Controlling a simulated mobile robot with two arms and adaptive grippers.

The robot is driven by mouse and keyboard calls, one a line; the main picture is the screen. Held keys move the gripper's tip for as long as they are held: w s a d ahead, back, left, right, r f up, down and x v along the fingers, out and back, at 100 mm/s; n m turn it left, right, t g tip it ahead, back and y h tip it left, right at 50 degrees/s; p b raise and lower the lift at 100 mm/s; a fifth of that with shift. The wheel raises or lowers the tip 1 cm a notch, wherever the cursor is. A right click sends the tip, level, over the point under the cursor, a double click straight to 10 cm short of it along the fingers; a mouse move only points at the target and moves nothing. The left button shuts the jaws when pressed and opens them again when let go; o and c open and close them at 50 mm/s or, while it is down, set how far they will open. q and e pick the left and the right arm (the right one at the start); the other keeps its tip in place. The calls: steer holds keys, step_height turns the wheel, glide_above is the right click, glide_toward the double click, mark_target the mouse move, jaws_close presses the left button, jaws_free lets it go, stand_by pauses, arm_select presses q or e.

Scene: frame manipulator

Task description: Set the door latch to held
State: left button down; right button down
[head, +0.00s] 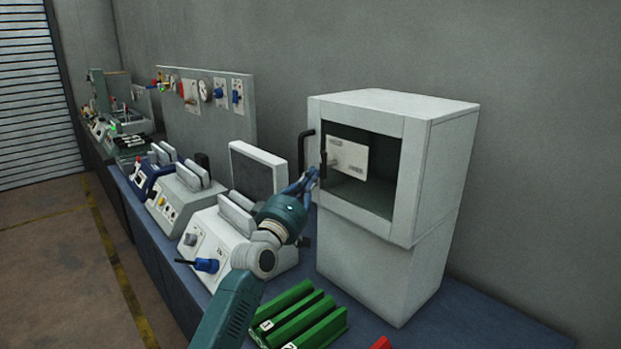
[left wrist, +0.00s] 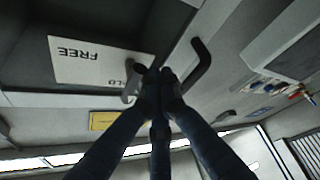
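The white cabinet (head: 385,112) has a dark window opening. A pale latch plate (head: 352,161) with a small grey lever (head: 333,161) shows in it. In the left wrist view the plate (left wrist: 82,68) reads FREE upside down, with a partly hidden word ending in LD. The grey lever (left wrist: 131,84) is beside that partly hidden word. My left gripper (head: 311,180) is at the left edge of the opening. In the left wrist view its fingertips (left wrist: 160,78) are drawn together right beside the lever; whether they touch it is unclear. My right gripper is not in view.
A black door handle (head: 302,150) stands close left of the opening; it also shows in the left wrist view (left wrist: 201,64). White bench devices (head: 203,232) stand left of the cabinet. A green ribbed block (head: 305,318) lies in front. A panel with fixtures (head: 235,135) is behind.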

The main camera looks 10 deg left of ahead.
arm_select(q)
steer(key=shift+d+f, duration=0.1)
steer(key=v, duration=1.2)
steer(key=shift+s, duration=0.1)
